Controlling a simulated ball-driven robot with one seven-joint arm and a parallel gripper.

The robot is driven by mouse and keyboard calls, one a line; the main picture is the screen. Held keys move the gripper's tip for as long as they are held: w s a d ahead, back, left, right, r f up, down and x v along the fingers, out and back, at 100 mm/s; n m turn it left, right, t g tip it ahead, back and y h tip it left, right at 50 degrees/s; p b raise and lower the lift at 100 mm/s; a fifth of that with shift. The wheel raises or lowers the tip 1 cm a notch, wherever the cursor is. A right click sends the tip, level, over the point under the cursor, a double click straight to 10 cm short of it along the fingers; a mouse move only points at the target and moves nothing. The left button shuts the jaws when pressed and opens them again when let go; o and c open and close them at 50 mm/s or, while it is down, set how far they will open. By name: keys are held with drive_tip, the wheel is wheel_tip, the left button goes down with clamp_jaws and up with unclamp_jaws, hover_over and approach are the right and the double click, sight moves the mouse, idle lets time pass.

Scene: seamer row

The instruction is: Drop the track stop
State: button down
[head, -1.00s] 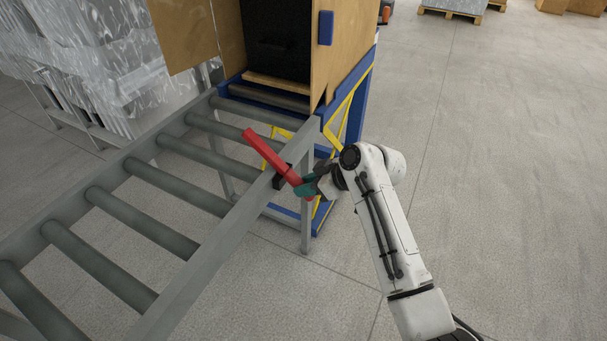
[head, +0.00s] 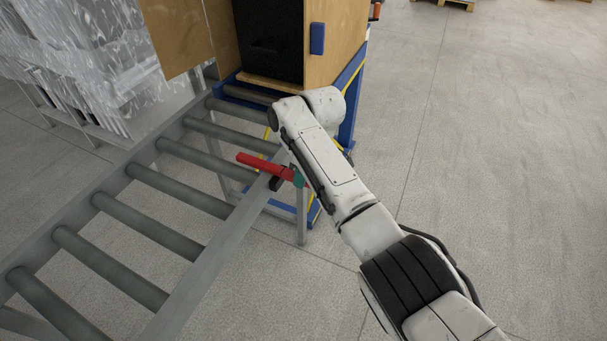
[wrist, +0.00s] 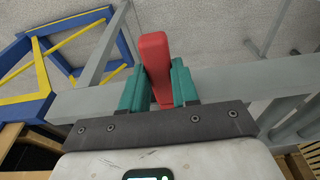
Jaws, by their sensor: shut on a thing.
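The track stop is a red bar (head: 262,164) on a dark pivot bracket (head: 277,183) at the near side rail of the roller track. In the head view the bar lies across the rail, its free end out over the rollers. My gripper (head: 299,179) is at the bar's near end, mostly hidden behind my arm. In the wrist view the teal fingers (wrist: 159,88) are on both sides of the red bar (wrist: 155,60), shut on it. The rail (wrist: 230,82) passes behind the fingers.
The roller track (head: 148,226) runs from lower left to a wooden cabinet (head: 335,45) with a dark inside, on a blue frame (head: 349,105). Wrapped grey stacks (head: 90,60) stand to the left. The floor to the right is clear.

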idle(0.5)
drive_tip(key=c, duration=0.8)
unclamp_jaws()
drive_tip(key=shift+c, duration=0.2)
wheel_tip(320, 180, up, 11)
drive_tip(key=d+p, duration=0.1)
drive_tip(key=shift+s+d+f+p, duration=0.15)
drive_tip(key=shift+s+d+p, duration=0.1)
drive_tip(key=shift+p, duration=0.15)
drive_tip(key=s+d+f+m+p, duration=0.4)
drive_tip(key=s+d+f+m, duration=0.3)
drive_tip(key=s+d+f, duration=0.95)
drive_tip(key=s+d+r+m+p, duration=0.1)
drive_tip(key=s+d, duration=0.3)
drive_tip(key=s, duration=0.5)
drive_tip(key=s+d+r+m+h+p, duration=0.1)
drive_tip(key=s+d+m, duration=0.3)
drive_tip(key=s, duration=0.5)
drive_tip(key=s+d+r+m+h+p, duration=0.1)
drive_tip(key=s+d+r+m, duration=0.1)
drive_tip(key=s+d, duration=0.4)
drive_tip(key=s+r, duration=0.1)
drive_tip(key=s, duration=0.2)
drive_tip(key=shift+p, duration=0.3)
